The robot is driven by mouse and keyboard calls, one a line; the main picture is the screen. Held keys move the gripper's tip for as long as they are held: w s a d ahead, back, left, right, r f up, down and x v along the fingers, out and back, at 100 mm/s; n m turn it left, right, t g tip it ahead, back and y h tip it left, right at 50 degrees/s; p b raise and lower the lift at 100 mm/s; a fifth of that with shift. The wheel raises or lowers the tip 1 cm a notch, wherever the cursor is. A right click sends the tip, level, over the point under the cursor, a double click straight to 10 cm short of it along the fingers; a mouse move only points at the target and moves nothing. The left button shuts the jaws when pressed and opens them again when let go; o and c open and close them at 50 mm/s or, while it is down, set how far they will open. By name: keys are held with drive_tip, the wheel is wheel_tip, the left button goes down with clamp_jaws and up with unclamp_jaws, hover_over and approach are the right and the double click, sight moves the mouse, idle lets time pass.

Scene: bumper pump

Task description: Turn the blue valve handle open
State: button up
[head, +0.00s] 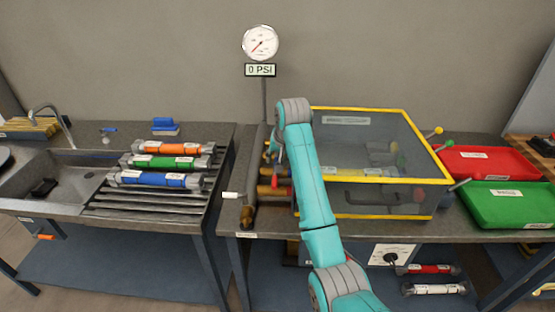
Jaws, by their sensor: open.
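My teal arm reaches up over the bench, and my gripper (275,150) shows only as a small grey part left of its upper end. Its fingers are mostly hidden and it holds nothing that I can see. It is above the pipework at the left side of the clear, yellow-edged enclosure (385,213). I cannot clearly make out a blue valve handle; my arm covers part of the pipework. The round gauge (261,43) stands behind, above a display (260,70) reading 0 PSI.
A sink (70,175) is at left, with orange (170,148), green (163,162) and blue (160,179) cylinders on the ribbed drainer. Red (485,160) and green (510,203) trays lie at right. Ball-ended levers project from the enclosure's right side.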

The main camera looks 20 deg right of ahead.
drive_tip(key=shift+w+f, duration=0.15)
drive_tip(key=shift+f, duration=0.2)
clamp_jaws()
drive_tip(key=shift+a, duration=0.1)
